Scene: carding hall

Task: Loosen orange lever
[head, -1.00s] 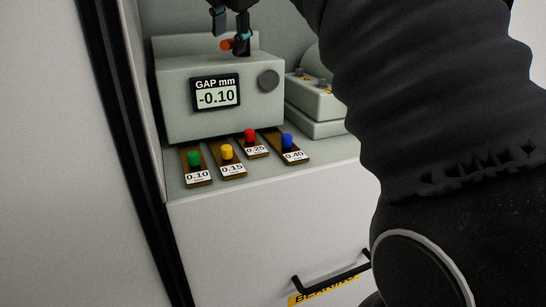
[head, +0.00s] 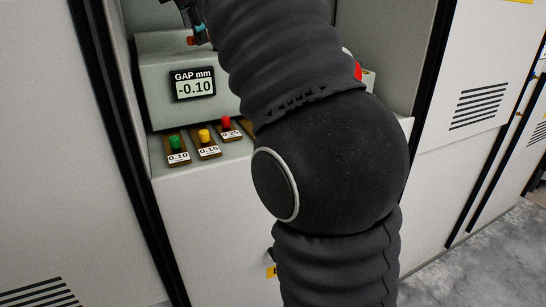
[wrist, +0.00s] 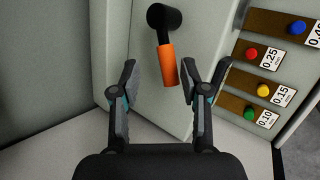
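The orange lever (wrist: 167,65) shows in the wrist view, joined to a black round pivot (wrist: 163,17) on a pale housing. My gripper (wrist: 160,82) is open, with one finger on each side of the lever. The lever lies between the fingers, nearer the right one, and I see no clear grip on it. In the head view my gripper (head: 198,30) is at the top edge, with only a bit of the orange lever (head: 191,40) showing beside it. My arm hides much of the housing there.
The gauge display (head: 194,85) reads GAP mm -0.10. Tagged strips with green (head: 174,142), yellow (head: 204,136) and red (head: 226,121) knobs lie on the ledge below it. A blue-knobbed strip (wrist: 297,27) shows in the wrist view. Cabinet walls stand close on both sides.

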